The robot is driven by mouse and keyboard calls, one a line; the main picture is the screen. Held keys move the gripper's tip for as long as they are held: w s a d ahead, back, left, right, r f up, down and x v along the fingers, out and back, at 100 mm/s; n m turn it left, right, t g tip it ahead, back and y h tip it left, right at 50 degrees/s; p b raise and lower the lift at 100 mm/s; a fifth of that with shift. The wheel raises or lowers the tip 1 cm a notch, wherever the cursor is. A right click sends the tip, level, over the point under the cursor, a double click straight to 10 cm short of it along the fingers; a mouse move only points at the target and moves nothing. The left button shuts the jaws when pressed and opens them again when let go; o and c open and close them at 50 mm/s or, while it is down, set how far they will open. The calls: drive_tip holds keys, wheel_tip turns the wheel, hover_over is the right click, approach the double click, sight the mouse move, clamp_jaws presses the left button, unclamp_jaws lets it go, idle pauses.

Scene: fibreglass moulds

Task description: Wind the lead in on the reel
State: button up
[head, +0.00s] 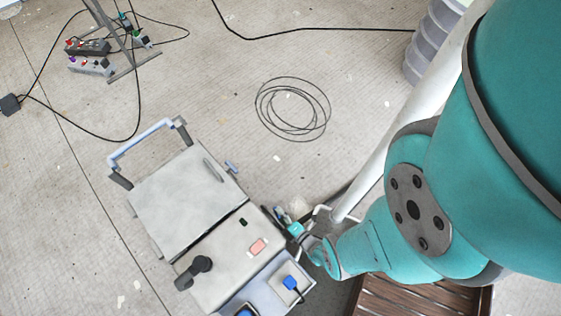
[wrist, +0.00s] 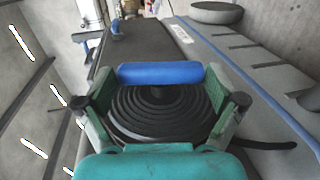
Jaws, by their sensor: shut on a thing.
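In the wrist view, my gripper (wrist: 161,76) is shut on a blue cylindrical handle (wrist: 160,73), one finger at each end. Below the handle, a black lead lies in several round turns on the reel (wrist: 152,110), partly hidden by the fingers and my gripper's body. A dark length of lead (wrist: 268,145) runs out to the right. In the head view, my gripper (head: 300,234) is at the right side of a grey cabinet (head: 185,195); the reel and handle are hard to make out there.
A loose coil of thin dark line (head: 292,110) lies on the concrete floor beyond the cabinet. Control boxes (head: 90,66) and black cables lie at the upper left. Grey round tubs (head: 425,45) stand at the upper right. A brown slatted pallet (head: 415,298) lies under my arm.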

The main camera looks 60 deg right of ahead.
drive_tip(key=o, duration=1.3)
drive_tip(key=shift+s+a+f, duration=0.1)
drive_tip(key=shift+s+a, duration=0.15)
drive_tip(key=shift+a, duration=0.3)
drive_tip(key=shift+w+d, duration=0.1)
drive_tip(key=shift+d, duration=0.05)
drive_tip(key=shift+d, duration=0.1)
drive_tip(key=shift+r, duration=0.2)
drive_tip(key=shift+r, duration=4.9)
